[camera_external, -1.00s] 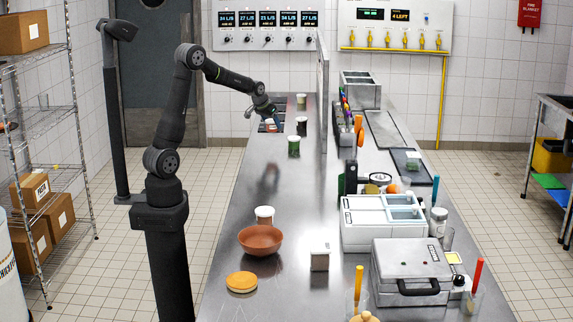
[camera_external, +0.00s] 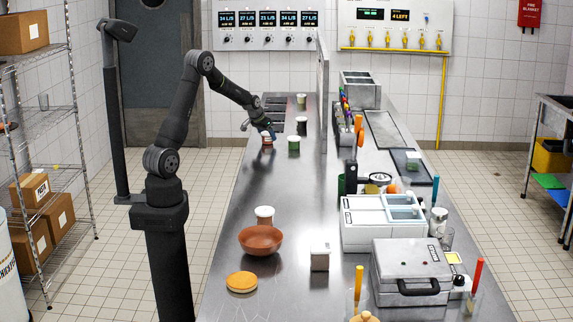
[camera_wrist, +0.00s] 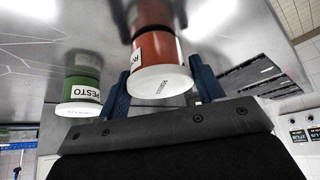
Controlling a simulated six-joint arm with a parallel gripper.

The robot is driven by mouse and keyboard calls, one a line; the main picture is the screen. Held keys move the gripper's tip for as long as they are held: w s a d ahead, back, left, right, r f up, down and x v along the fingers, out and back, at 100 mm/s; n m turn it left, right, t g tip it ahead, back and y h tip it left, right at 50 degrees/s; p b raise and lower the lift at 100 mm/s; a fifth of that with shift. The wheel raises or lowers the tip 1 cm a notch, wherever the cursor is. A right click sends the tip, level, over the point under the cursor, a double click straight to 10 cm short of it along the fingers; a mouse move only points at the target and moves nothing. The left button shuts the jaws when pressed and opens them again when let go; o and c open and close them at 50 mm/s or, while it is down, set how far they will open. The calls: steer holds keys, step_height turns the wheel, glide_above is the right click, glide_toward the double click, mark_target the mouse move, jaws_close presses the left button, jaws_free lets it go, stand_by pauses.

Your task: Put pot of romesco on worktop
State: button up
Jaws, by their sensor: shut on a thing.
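The pot of romesco (camera_wrist: 158,55) is red-brown with a white lid and a white label. My gripper (camera_wrist: 164,88) is shut on it, with a blue finger on each side. In the external view the pot (camera_external: 267,140) is at the far left part of the steel worktop (camera_external: 225,240), under my gripper (camera_external: 268,134). In the wrist view its base meets or nearly meets its reflection in the steel; I cannot tell whether it touches.
A green pesto pot (camera_wrist: 82,85) stands close by, also seen in the external view (camera_external: 294,146). A dark pot (camera_external: 301,126) and another pot (camera_external: 300,99) stand farther back. The worktop between is clear.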

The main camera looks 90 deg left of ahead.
steer(key=o, duration=1)
steer(key=shift+f, duration=0.15)
steer(key=shift+r, duration=0.3)
steer(key=v, duration=1.1)
steer(key=shift+s+d+r, duration=0.15)
steer(key=shift+d+r, duration=0.1)
steer(key=shift+f, duration=0.1)
